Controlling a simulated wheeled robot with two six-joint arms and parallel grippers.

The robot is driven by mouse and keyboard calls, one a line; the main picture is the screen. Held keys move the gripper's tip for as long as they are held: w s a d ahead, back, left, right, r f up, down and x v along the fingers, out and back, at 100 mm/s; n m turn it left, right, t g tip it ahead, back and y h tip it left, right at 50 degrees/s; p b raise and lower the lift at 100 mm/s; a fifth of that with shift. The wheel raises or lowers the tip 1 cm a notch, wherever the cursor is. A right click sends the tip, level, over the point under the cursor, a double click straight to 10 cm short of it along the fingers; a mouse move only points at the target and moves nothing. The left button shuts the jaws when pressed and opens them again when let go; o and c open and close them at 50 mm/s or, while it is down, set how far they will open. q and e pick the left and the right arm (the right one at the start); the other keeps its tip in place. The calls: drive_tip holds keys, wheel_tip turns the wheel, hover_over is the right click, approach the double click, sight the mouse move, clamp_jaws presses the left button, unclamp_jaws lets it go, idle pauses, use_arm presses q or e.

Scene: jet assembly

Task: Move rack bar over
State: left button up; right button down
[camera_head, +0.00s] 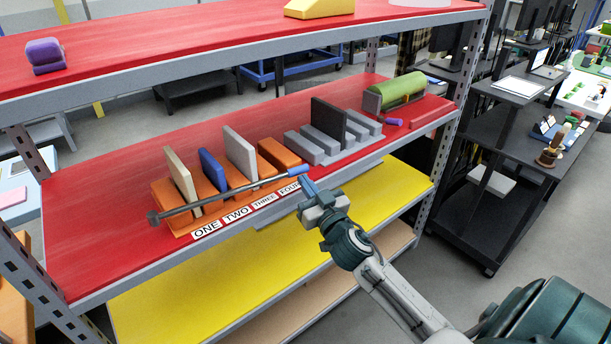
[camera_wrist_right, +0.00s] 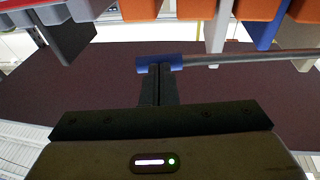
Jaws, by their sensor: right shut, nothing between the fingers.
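The rack bar is a thin grey rod (camera_head: 226,194) with a dark block at its left end and a blue end piece (camera_head: 298,171) at its right. It runs slantwise across the front of the orange slotted rack (camera_head: 169,190) on the red middle shelf. My right gripper (camera_head: 309,187) is shut and empty, its tips at the blue end. In the right wrist view the closed fingers (camera_wrist_right: 160,72) meet or overlap the blue end (camera_wrist_right: 142,63); I cannot tell if they touch it. The rod (camera_wrist_right: 240,58) extends right there. My left gripper is not in view.
Upright cream (camera_head: 182,175), blue (camera_head: 212,168) and white (camera_head: 240,152) panels stand in the orange rack. A grey rack (camera_head: 305,147) with a dark panel (camera_head: 328,125) stands to its right. Number labels (camera_head: 236,213) line the shelf front. The red upper shelf (camera_head: 190,38) hangs above.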

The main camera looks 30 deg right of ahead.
sight(298, 173)
drive_tip(key=shift+w, duration=0.25)
drive_tip(key=shift+f+p+x, duration=0.15)
drive_tip(key=shift+f+x, duration=0.1)
drive_tip(key=shift+x, duration=0.9)
drive_tip(key=shift+f+p+x, duration=0.15)
drive_tip(key=shift+f+x, duration=0.05)
drive_tip(key=shift+x, duration=0.95)
drive_tip(key=shift+d, duration=0.1)
